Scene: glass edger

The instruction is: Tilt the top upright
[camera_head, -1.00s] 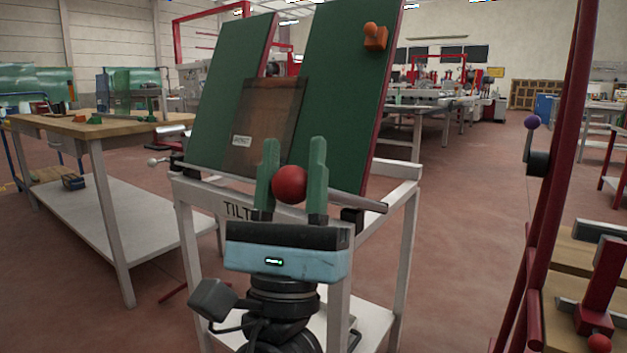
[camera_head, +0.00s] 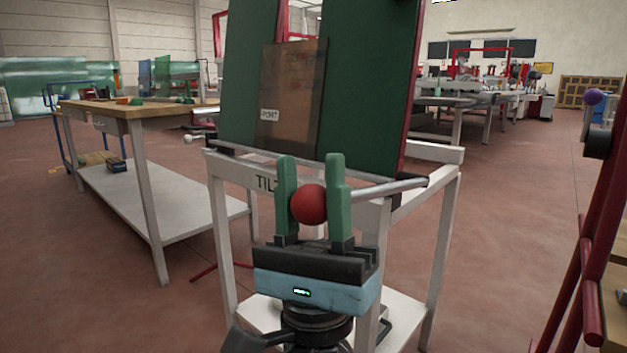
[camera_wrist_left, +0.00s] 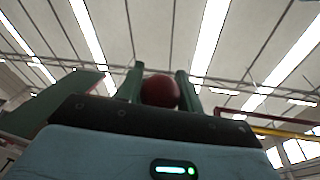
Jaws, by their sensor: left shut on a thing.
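The green top (camera_head: 367,85) stands steeply tilted, close to upright, on the white tilting stand (camera_head: 228,168); its upper edge is cut off by the frame. A brown glass-like pane (camera_head: 291,95) with a small label rests against it. My left gripper (camera_head: 310,202) is shut on a red ball knob (camera_head: 311,205) in front of the stand, green fingers on either side. The knob also shows between the fingers in the left wrist view (camera_wrist_left: 160,91). My right gripper is not in view.
A wooden workbench (camera_head: 165,108) with a white lower shelf stands at left. A red frame (camera_head: 603,210) rises at the right edge. Open floor (camera_head: 500,240) lies between the stand and that frame. More tables stand behind.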

